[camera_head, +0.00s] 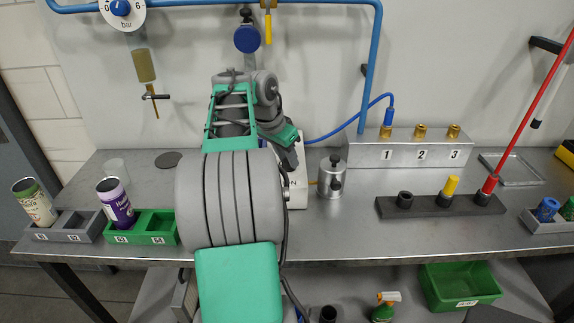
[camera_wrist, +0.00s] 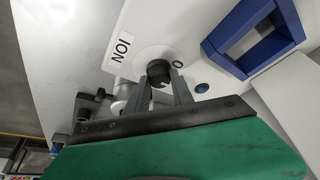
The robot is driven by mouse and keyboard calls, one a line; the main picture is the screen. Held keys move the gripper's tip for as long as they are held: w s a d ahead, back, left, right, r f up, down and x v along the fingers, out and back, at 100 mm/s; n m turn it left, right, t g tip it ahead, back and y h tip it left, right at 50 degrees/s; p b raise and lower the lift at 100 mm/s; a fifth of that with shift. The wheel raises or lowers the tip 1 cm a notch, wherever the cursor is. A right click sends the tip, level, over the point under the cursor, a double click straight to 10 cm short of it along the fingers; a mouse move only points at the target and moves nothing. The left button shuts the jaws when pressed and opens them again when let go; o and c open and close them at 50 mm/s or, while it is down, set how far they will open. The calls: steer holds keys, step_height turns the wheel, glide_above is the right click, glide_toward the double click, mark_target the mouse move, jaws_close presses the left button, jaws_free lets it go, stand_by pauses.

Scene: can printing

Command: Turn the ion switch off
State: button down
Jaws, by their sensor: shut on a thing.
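The ion switch is a round black knob (camera_wrist: 158,72) on a white panel (camera_wrist: 150,30) in the wrist view. Its label, ION (camera_wrist: 123,43), appears turned around beside it, and an O mark lies just right of the knob. My gripper (camera_wrist: 160,88) has its two grey fingers closed on the sides of the knob. In the head view the white device (camera_head: 299,175) stands on the bench, mostly hidden behind my arm. The knob and the fingertips are hidden there.
A metal cylinder (camera_head: 332,178) stands right of the device, with a numbered block (camera_head: 400,152) and black holder (camera_head: 430,206) farther right. Cans (camera_head: 116,203) sit in trays at left.

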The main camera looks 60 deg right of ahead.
steer(key=n+b, duration=0.1)
steer(key=n+t+b, duration=0.1)
steer(key=n, duration=0.1)
steer(key=n+b, duration=0.1)
steer(key=shift+s+f+n+t, duration=0.15)
steer(key=shift+s+n+t, duration=0.15)
steer(key=shift+t, duration=0.1)
steer(key=n, duration=0.2)
steer(key=n+t+b, duration=0.1)
steer(key=n, duration=0.1)
steer(key=shift+r+t, duration=0.2)
steer(key=shift+t, duration=0.1)
steer(key=shift+n, duration=0.3)
steer(key=c, duration=1.1)
jaws_free()
steer(key=shift+y, duration=0.3)
steer(key=v, duration=0.7)
steer(key=shift+r, duration=0.3)
steer(key=shift+a, duration=0.1)
